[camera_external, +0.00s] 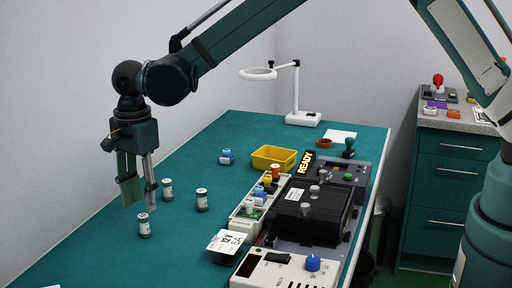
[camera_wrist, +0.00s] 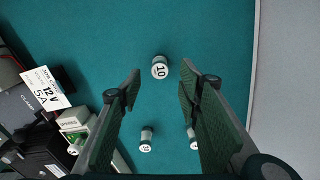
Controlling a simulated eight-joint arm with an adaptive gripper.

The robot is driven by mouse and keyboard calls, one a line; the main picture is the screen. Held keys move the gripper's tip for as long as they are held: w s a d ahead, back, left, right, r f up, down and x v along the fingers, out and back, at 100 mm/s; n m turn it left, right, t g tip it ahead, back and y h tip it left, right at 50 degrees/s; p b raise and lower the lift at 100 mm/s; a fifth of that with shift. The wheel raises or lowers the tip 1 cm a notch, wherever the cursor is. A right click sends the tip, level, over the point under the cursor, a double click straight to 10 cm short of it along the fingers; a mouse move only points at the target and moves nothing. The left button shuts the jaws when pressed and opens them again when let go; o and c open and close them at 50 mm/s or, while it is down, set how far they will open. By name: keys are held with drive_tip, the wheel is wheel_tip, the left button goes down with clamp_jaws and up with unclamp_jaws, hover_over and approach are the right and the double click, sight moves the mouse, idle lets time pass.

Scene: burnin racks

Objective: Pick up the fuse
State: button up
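Three small white-and-green cylindrical fuses stand upright on the teal bench: a front one (camera_external: 144,225), a right one (camera_external: 202,199) and a back one (camera_external: 167,189). In the wrist view, a fuse marked 10 (camera_wrist: 160,68) lies in the gap between my fingertips, below them; two others, one left (camera_wrist: 146,138) and one right (camera_wrist: 193,140), show lower down, between the finger bases. My gripper (camera_external: 138,192) points down, open and empty, above the bench near the front and back fuses. Its fingers (camera_wrist: 158,82) touch no fuse.
A test unit (camera_external: 275,272) with a blue knob, a label card (camera_external: 226,241) and a rack of coloured parts (camera_external: 244,216) stand to the right. A yellow bin (camera_external: 273,158) and magnifier lamp (camera_external: 294,115) are farther back. A grey wall borders the left side.

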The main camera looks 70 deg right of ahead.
sight(143, 216)
drive_tip(key=shift+f, duration=0.1)
drive_tip(key=shift+f, duration=1.2)
drive_tip(key=shift+f, duration=0.1)
drive_tip(key=shift+a+f, duration=0.1)
drive_tip(key=shift+f, duration=2.4)
drive_tip(key=shift+c, duration=0.6)
drive_tip(key=c, duration=0.9)
